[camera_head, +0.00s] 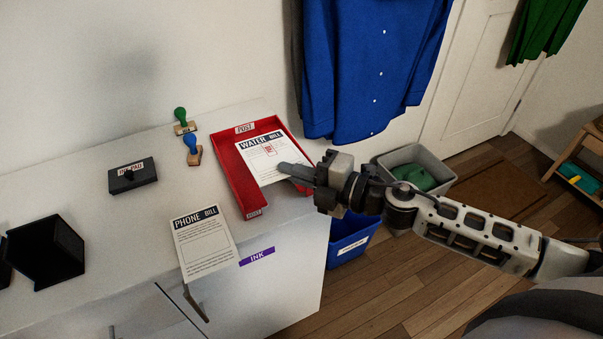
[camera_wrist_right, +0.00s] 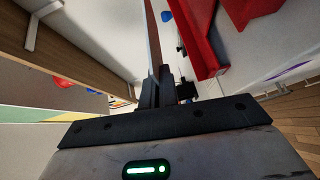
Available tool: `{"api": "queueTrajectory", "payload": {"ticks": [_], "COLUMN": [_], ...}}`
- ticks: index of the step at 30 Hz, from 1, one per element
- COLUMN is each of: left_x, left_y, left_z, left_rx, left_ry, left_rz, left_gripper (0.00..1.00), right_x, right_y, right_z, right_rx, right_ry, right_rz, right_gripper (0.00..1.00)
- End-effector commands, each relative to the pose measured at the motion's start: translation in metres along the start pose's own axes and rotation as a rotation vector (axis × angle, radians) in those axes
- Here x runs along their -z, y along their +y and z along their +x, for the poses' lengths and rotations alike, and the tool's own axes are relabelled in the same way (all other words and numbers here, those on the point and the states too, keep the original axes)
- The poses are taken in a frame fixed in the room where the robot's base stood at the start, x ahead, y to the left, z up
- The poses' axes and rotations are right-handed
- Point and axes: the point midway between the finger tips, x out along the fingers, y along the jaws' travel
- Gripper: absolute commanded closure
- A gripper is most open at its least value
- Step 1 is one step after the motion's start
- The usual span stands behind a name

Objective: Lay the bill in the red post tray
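The red post tray (camera_head: 229,172) stands at the right end of the white cabinet top; it also shows in the wrist view (camera_wrist_right: 194,38). The water bill (camera_head: 259,159), a white sheet with a dark heading and a red stamp mark, is over the tray and overlaps its right side. My right gripper (camera_head: 290,170) is shut on the bill's near right edge. In the wrist view the sheet (camera_wrist_right: 153,38) shows edge-on between the fingers (camera_wrist_right: 166,88). I cannot tell whether the bill touches the tray floor. My left gripper is out of view.
A phone bill (camera_head: 204,243) lies at the cabinet's front edge. A black holder (camera_head: 45,252) is far left. A blue bin (camera_head: 350,237) stands on the floor.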

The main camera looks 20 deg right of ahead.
Motion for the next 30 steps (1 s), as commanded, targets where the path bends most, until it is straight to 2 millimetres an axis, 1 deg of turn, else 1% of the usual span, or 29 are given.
{"api": "queueTrajectory", "payload": {"ticks": [1,6,7,9,18,24,30], "left_x": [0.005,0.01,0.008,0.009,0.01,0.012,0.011], "left_y": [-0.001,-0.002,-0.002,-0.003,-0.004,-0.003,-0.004], "left_z": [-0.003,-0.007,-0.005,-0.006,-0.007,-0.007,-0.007], "left_rx": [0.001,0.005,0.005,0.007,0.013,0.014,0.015], "left_ry": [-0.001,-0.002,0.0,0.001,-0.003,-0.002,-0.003], "left_rz": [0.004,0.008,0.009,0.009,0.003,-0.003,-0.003], "left_gripper": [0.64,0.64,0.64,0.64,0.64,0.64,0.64], "right_x": [-0.003,-0.013,-0.014,-0.016,-0.024,-0.027,-0.027], "right_y": [0.006,0.009,0.002,-0.005,-0.028,-0.035,-0.037], "right_z": [0.005,0.018,0.019,0.022,0.034,0.037,0.038], "right_rx": [0.004,0.024,0.032,0.047,0.1,0.118,0.122], "right_ry": [0.0,-0.001,-0.001,-0.002,-0.001,0.0,0.001], "right_rz": [0.003,0.016,0.023,0.034,0.073,0.086,0.089], "right_gripper": [1.0,1.0,1.0,1.0,1.0,1.0,1.0]}}
